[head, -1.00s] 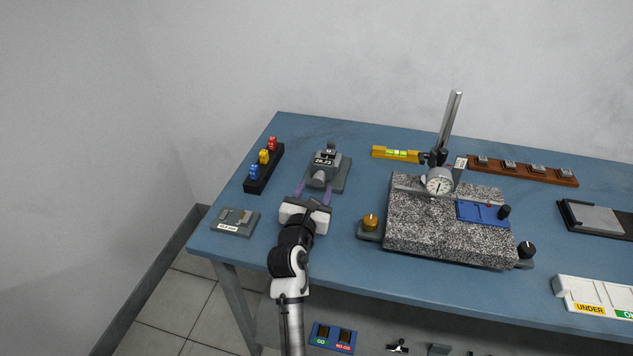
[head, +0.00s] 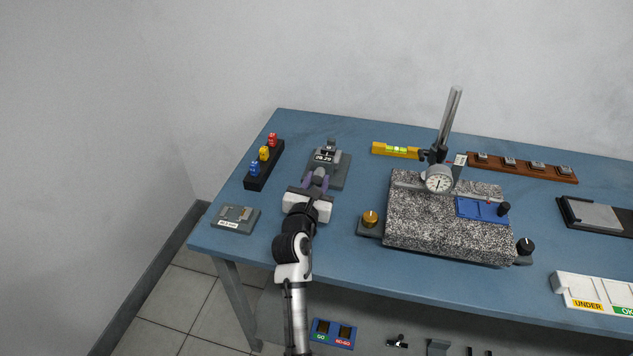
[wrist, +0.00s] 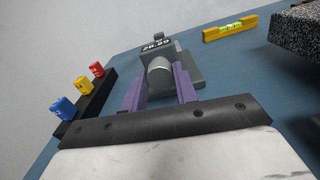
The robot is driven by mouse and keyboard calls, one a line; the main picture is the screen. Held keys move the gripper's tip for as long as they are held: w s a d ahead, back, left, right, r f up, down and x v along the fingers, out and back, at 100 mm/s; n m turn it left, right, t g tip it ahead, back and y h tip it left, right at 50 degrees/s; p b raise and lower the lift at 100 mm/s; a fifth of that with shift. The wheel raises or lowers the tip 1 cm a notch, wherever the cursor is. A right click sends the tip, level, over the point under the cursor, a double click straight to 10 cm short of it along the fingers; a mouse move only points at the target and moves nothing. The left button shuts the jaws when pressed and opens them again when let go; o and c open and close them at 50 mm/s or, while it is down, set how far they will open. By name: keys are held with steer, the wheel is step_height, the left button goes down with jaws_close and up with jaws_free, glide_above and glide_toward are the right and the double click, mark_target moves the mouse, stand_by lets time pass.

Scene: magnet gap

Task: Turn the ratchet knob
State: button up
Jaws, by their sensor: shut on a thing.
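The ratchet knob (wrist: 160,76) is a light grey, rounded cylinder on the front of the grey gauge device (head: 338,173), with the device's display (head: 324,157) reading about 28.29 above it. My gripper (head: 315,180) has purple fingers; in the wrist view they stand on either side of the knob (wrist: 160,88). It is shut on the knob. In the head view the fingers largely hide the knob. The device sits on the blue bench near its left part.
A black rack with red, yellow and blue pieces (head: 264,168) stands left of the device. A grey block with a label (head: 235,218) lies front left. A yellow level (head: 396,150) lies behind.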

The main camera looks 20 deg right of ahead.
steer(key=m, duration=0.9)
steer(key=shift+f+m, duration=0.1)
steer(key=shift+m, duration=0.3)
steer(key=m+b, duration=0.2)
steer(key=m, duration=0.3)
steer(key=shift+m, duration=0.3)
steer(key=m+b, duration=0.2)
steer(key=m, duration=0.2)
steer(key=shift+m, duration=0.3)
steer(key=shift+d, duration=0.1)
steer(key=o, duration=1)
steer(key=shift+s, duration=0.15)
